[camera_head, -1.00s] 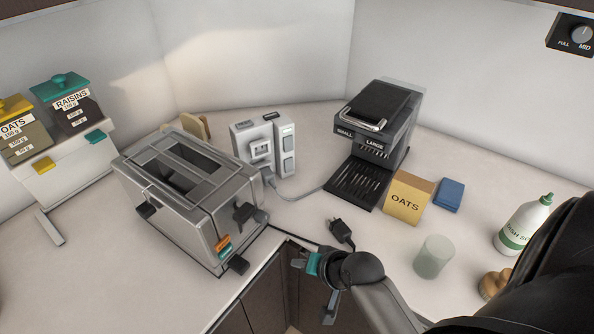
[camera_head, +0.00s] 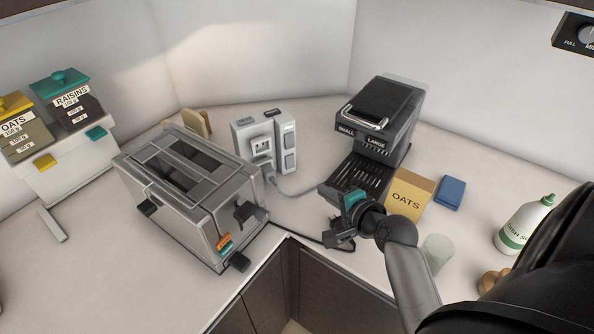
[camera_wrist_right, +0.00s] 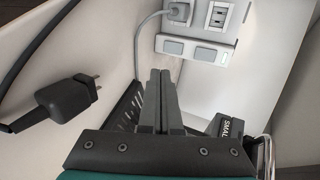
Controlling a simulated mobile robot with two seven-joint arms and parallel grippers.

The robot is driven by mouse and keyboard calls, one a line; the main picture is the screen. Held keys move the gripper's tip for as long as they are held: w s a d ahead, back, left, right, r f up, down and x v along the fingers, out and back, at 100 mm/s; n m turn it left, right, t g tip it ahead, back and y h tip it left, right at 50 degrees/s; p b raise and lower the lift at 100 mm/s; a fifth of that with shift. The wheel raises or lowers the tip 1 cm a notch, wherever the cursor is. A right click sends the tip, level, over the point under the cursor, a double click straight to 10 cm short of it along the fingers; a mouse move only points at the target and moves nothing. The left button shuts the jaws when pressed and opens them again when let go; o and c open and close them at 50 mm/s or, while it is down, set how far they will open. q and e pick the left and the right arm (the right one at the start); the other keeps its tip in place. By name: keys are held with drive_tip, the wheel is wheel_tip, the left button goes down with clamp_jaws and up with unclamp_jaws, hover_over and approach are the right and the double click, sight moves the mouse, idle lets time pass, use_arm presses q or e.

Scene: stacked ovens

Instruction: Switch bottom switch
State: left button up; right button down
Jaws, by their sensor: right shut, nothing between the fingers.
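The white switch-and-socket box stands upright at the back of the counter in the head view. Its bottom switch (camera_head: 290,162) is a grey rocker below a matching top switch (camera_head: 289,141). In the right wrist view the bottom switch (camera_wrist_right: 173,47) appears as the left rocker, beside the other one (camera_wrist_right: 206,54). A grey plug sits in the lower socket. My right gripper (camera_head: 326,190) is shut and empty, in front of the coffee machine and apart from the box. In the wrist view its fingers (camera_wrist_right: 160,74) point toward the box. My left gripper is out of view.
A toaster (camera_head: 188,190) stands left of the box and a coffee machine (camera_head: 375,125) right of it. A loose black plug (camera_wrist_right: 66,99) lies close to my right gripper.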

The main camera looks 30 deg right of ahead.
drive_tip(key=b, duration=0.2)
approach(291, 167)
drive_tip(key=x, duration=0.5)
drive_tip(key=shift+s+f, duration=0.25)
drive_tip(key=shift+f, duration=0.1)
drive_tip(key=shift+w+f, duration=0.1)
drive_tip(key=shift+w, duration=0.75)
drive_tip(key=shift+b, duration=0.35)
drive_tip(key=shift+w+f+b, duration=0.15)
drive_tip(key=shift+f+b, duration=0.15)
drive_tip(key=shift+b, duration=0.35)
drive_tip(key=shift+r+t, duration=0.25)
drive_tip(key=shift+t, duration=0.05)
